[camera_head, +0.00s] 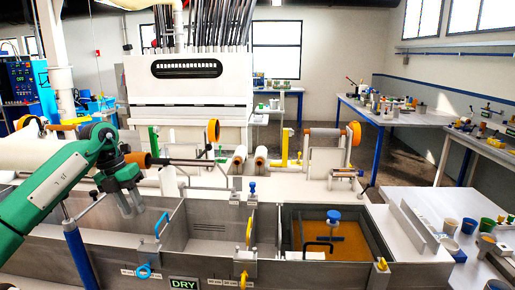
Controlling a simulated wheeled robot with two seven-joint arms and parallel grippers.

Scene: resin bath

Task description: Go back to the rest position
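My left arm, green with dark joints, comes in from the left. My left gripper (131,204) hangs pointing down above the left part of the grey bath (180,243), apart from its walls. Its two grey fingers are seen side by side, and I see nothing held below them. The gap between them is too small in the picture to tell whether it is open or shut. My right gripper is not in view.
The bath's right compartment holds amber resin (345,240) with a blue-knobbed tool (333,217) over it. A yellow handle (249,232) and blue handle (161,226) stand on the walls. Several cups (469,226) stand on the right table. Rollers (324,140) lie behind.

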